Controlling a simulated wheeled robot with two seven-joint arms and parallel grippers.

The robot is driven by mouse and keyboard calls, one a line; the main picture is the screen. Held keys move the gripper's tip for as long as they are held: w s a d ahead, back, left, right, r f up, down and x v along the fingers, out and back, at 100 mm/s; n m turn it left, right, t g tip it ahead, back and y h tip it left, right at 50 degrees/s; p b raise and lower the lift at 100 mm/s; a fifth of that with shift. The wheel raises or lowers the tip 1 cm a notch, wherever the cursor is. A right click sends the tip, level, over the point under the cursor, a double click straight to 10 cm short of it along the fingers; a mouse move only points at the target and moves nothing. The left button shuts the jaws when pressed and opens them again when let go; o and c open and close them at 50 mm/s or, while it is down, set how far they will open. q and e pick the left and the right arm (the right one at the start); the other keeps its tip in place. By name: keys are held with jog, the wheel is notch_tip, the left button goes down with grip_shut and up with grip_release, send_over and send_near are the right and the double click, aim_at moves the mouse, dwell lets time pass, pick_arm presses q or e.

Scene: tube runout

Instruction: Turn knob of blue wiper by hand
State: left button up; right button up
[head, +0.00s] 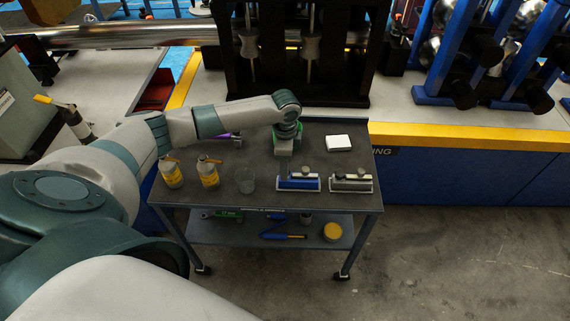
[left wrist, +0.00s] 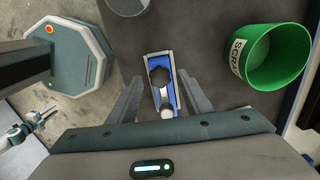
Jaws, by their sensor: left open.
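The blue wiper (head: 298,184) lies on the dark top of the cart near its front edge, with a small knob (head: 304,171) on its upper side. In the left wrist view the blue wiper (left wrist: 176,97) shows between my open fingers, with a dark, many-sided part on it and a pale round piece at its near end. My left gripper (head: 284,150) is behind the blue wiper in the head view; it also shows in the left wrist view (left wrist: 160,80), empty, with no clear contact.
A grey wiper (head: 351,184) lies right of the blue one. A clear beaker (head: 245,181) and two yellow-labelled bottles (head: 209,174) stand left. A green scrap bin (left wrist: 262,65) is close to my gripper.

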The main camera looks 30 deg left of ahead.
pick_arm(q)
jog(key=shift+r+p, duration=1.35)
jog(key=shift+r, duration=1.15)
jog(key=shift+r, duration=0.15)
jog(key=shift+r+b, duration=0.5)
jog(key=shift+r, duration=0.15)
notch_tip(320, 180, up, 16)
jog(key=b, duration=0.5)
jog(key=shift+f, duration=0.1)
